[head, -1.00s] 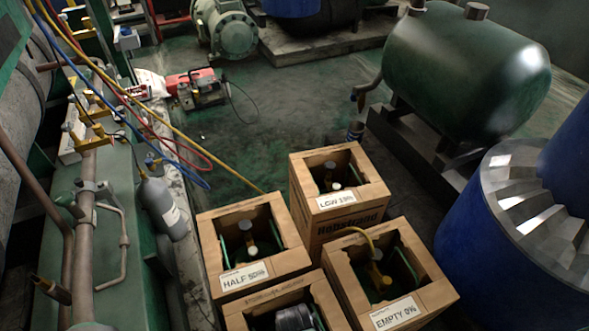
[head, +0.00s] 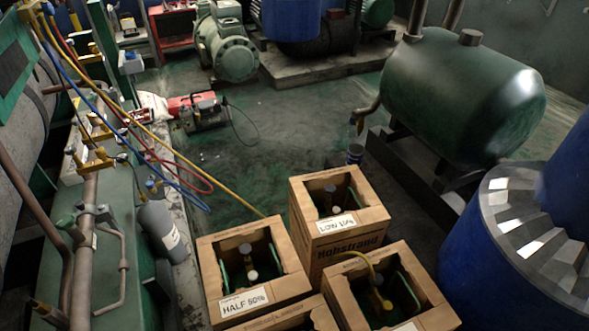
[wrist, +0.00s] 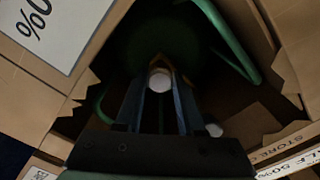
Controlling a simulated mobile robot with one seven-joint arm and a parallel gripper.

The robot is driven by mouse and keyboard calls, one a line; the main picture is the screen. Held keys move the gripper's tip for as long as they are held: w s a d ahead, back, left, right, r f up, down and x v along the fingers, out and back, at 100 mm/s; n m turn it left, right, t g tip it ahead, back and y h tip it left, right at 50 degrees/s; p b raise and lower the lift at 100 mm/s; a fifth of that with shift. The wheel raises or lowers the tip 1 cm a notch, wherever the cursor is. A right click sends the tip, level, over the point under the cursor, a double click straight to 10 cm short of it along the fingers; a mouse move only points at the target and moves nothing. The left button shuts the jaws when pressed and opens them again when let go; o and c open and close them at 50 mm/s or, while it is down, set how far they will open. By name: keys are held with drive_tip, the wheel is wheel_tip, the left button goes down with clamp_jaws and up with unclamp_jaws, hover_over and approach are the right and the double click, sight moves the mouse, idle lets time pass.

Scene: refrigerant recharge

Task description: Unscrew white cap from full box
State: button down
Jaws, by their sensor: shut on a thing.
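The full box is seen from above in the wrist view, with a label (wrist: 50,30) ending in "0%" on its cardboard rim (wrist: 25,95). Inside it, dark and shaded, is a green cylinder with a green handle (wrist: 228,45). My gripper (wrist: 161,88) reaches down into the opening, its two fingers shut on the white cap (wrist: 159,77). A second pale round piece (wrist: 214,130) lies to the right of the fingers. In the head view only the back rim of the front box (head: 285,322) shows at the bottom edge, and my gripper is out of that view.
Boxes marked half (head: 220,308), low (head: 325,240) and empty (head: 430,300) crowd around the front box. A grey bottle (head: 160,228) and hoses (head: 130,135) are at left. A blue drum (head: 465,240) stands at right.

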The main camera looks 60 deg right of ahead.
drive_tip(key=n, duration=0.3)
drive_tip(key=shift+w+n+p, duration=0.1)
drive_tip(key=shift+n+p, duration=0.2)
drive_tip(key=shift+p, duration=0.05)
drive_tip(key=shift+n, duration=1)
drive_tip(key=shift+r+p, duration=0.2)
drive_tip(key=shift+p, duration=0.1)
drive_tip(key=shift+r+p, duration=2.35)
drive_tip(key=shift+p, duration=0.1)
